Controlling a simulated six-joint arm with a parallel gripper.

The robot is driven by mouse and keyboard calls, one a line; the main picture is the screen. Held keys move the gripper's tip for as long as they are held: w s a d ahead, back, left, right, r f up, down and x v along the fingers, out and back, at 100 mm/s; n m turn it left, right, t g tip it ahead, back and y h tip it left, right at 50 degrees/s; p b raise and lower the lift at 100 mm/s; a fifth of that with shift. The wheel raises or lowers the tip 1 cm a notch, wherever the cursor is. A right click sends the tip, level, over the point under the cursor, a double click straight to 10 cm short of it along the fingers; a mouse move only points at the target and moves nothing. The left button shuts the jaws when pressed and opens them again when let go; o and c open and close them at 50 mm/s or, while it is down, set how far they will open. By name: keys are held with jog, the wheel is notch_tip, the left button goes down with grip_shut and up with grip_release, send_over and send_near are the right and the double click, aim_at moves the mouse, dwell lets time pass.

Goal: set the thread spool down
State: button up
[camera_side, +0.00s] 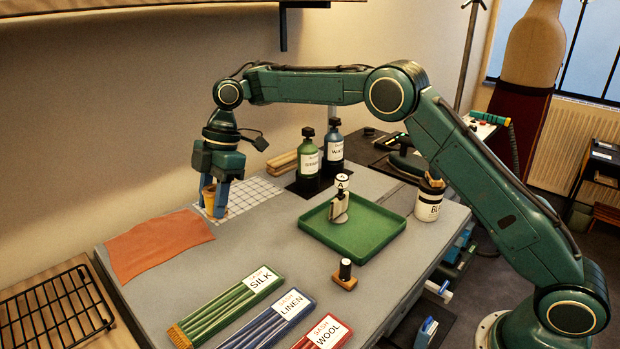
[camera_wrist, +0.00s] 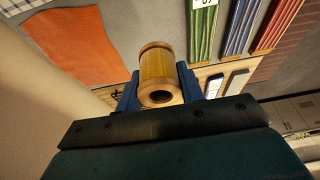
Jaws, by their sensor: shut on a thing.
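The thread spool (camera_side: 209,199) is yellow with wooden ends and stands roughly upright between the fingers of my gripper (camera_side: 216,200) in the side view. My gripper is shut on it, low over the white grid mat (camera_side: 258,190) at the back left of the table. In the wrist view, the spool (camera_wrist: 157,72) shows its hollow end toward the camera, with a blue finger on each side of my gripper (camera_wrist: 163,88). Whether the spool's lower end touches the mat I cannot tell.
An orange cloth (camera_side: 158,243) lies just left of the mat. A green tray (camera_side: 352,243) holds a small labelled item at centre. Green (camera_side: 307,158) and blue (camera_side: 333,146) bottles stand behind. Silk (camera_side: 228,310), linen and wool racks lie in front.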

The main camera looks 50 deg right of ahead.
jog(key=s+d+r, duration=0.2)
jog(key=d+r, duration=0.4)
jog(key=d, duration=0.4)
jog(key=shift+f, duration=0.25)
notch_tip(320, 180, down, 15)
jog(key=shift+f, duration=0.2)
dwell(0.5)
jog(key=shift+f, duration=0.1)
jog(key=shift+f, duration=2.05)
jog(key=shift+f, duration=0.1)
